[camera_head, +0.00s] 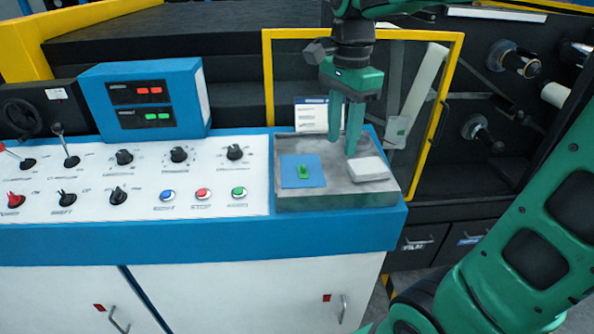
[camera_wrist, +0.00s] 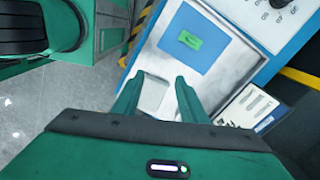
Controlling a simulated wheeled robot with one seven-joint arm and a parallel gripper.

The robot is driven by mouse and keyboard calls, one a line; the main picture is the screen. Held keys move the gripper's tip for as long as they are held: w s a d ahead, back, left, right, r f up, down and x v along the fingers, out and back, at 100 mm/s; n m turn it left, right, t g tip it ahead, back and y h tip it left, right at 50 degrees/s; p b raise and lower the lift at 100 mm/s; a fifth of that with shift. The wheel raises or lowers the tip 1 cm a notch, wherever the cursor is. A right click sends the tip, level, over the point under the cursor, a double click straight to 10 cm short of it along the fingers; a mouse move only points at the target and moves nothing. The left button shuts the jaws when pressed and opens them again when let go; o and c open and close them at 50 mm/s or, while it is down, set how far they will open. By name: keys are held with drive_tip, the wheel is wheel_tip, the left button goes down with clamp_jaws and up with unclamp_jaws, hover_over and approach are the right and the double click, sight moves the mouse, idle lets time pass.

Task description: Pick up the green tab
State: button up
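The green tab (camera_head: 303,171) lies on a blue square pad (camera_head: 288,180) in a grey metal tray (camera_head: 335,202) at the right end of the control desk. The tab also shows in the wrist view (camera_wrist: 190,40), on the blue pad (camera_wrist: 209,60), beyond my fingertips. My gripper (camera_head: 343,145) is above the tray, to the right of the tab, with its fingers pointing down. In the wrist view my gripper (camera_wrist: 156,82) has its two fingers apart with nothing held between them. The tab is apart from the fingers and fully visible.
A white block (camera_head: 367,169) sits in the tray right of the pad, below my fingers. A card with printed lines (camera_head: 312,116) stands behind the tray. Knobs and buttons (camera_head: 203,193) fill the panel at left. A yellow-framed guard (camera_head: 440,100) rises behind.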

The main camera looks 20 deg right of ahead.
drive_tip(key=w+a+r+m, duration=0.3)
drive_tip(key=w+a+m, duration=0.1)
drive_tip(key=a, duration=0.3)
hover_over(303, 165)
drive_tip(key=f, duration=0.5)
drive_tip(key=shift+s+a+f, duration=0.25)
drive_tip(key=shift+a+f, duration=0.05)
drive_tip(key=shift+a, duration=0.05)
drive_tip(key=shift+w+d+f, duration=0.15)
drive_tip(key=shift+f, duration=1.15)
drive_tip(key=shift+w+d+f, duration=0.15)
drive_tip(key=shift+f, duration=1.1)
clamp_jaws()
